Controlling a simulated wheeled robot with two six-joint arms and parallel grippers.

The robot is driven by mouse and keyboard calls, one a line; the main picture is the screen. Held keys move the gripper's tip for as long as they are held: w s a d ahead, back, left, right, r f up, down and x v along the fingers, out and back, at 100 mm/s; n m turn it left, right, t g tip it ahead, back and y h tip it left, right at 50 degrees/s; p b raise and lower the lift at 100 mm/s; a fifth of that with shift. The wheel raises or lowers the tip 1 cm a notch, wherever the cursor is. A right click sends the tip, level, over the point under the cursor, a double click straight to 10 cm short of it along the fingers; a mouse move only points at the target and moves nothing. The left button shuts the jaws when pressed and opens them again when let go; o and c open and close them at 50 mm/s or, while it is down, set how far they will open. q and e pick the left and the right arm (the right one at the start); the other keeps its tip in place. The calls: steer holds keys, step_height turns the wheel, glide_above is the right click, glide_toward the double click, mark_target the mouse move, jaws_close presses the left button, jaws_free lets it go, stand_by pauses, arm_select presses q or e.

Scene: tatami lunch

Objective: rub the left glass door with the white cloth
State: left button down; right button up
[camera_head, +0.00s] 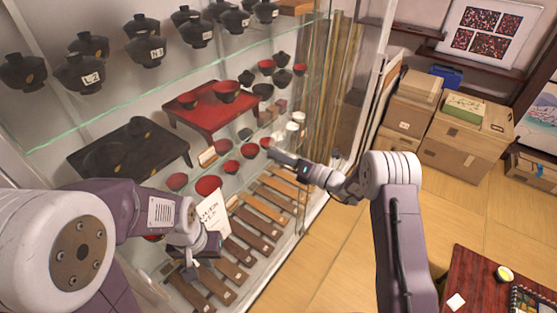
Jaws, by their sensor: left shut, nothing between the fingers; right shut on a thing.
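The display cabinet with its glass front fills the left half of the head view. The clear panes are hard to make out, so I cannot tell where the left glass door ends. My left gripper (190,270) is shut and empty, low at the cabinet front near the wooden strips. My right gripper (275,156) is shut at the cabinet front, pointing left, near the small red bowls. What it holds is too small or hidden to make out. I cannot clearly identify the white cloth. A small white piece (456,301) lies on the red table (465,270) at lower right.
Black lidded bowls (145,50) stand on the glass shelf (180,98). Below are a red tray table (205,118), a dark table (125,150), a white lettered card (213,216) and wooden strips (262,206). Cardboard boxes (465,140) stand at right. Tatami floor (345,250) is clear between.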

steer(key=shift+w+d+f+b, duration=0.15)
steer(key=shift+w+d, duration=0.15)
steer(key=shift+w, duration=0.15)
steer(key=shift+w+d+b, duration=0.15)
steer(key=shift+w+d, duration=0.1)
steer(key=shift+w, duration=0.15)
steer(key=shift+w+d, duration=0.2)
steer(key=shift+w, duration=0.15)
